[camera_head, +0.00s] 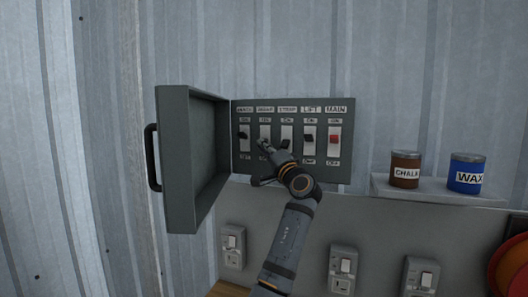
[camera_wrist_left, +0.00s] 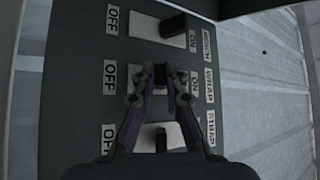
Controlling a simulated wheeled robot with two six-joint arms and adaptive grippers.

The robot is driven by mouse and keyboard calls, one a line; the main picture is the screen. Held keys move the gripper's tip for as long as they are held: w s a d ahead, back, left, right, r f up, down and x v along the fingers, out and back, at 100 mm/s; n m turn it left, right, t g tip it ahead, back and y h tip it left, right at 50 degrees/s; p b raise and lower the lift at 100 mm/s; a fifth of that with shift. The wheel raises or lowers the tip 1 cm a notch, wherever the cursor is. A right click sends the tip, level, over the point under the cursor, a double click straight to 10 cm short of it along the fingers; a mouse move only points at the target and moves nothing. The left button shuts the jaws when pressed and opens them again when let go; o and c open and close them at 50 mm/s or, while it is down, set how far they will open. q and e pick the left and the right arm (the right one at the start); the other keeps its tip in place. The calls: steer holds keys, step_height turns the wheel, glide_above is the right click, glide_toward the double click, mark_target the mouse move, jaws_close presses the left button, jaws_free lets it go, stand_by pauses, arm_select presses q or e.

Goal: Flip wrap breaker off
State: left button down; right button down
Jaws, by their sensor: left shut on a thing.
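The open breaker panel (camera_head: 320,172) is on the wall, with a row of labelled breakers, ON at the top and OFF at the bottom. The wrap breaker (camera_head: 265,130) is second from the left. My left gripper (camera_head: 263,146) is at it, covering its lower part. In the left wrist view, the fingertips of my left gripper (camera_wrist_left: 160,72) are closed around the dark wrap lever, between the OFF and ON labels. The lever is mostly hidden, so its exact position cannot be told. My right gripper is not in view.
The bench lever (camera_wrist_left: 173,26) and the strap lever (camera_wrist_left: 161,142) flank the gripper closely. The lift breaker (camera_head: 308,137) and red main breaker (camera_head: 335,138) are to the right. The panel's open door (camera_head: 181,160) stands out at left.

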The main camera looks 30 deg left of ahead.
arm_select(q)
steer(key=c, duration=1.4)
jaws_free()
steer(key=shift+d, duration=0.1)
steer(key=v, duration=1.2)
steer(key=shift+w, duration=0.1)
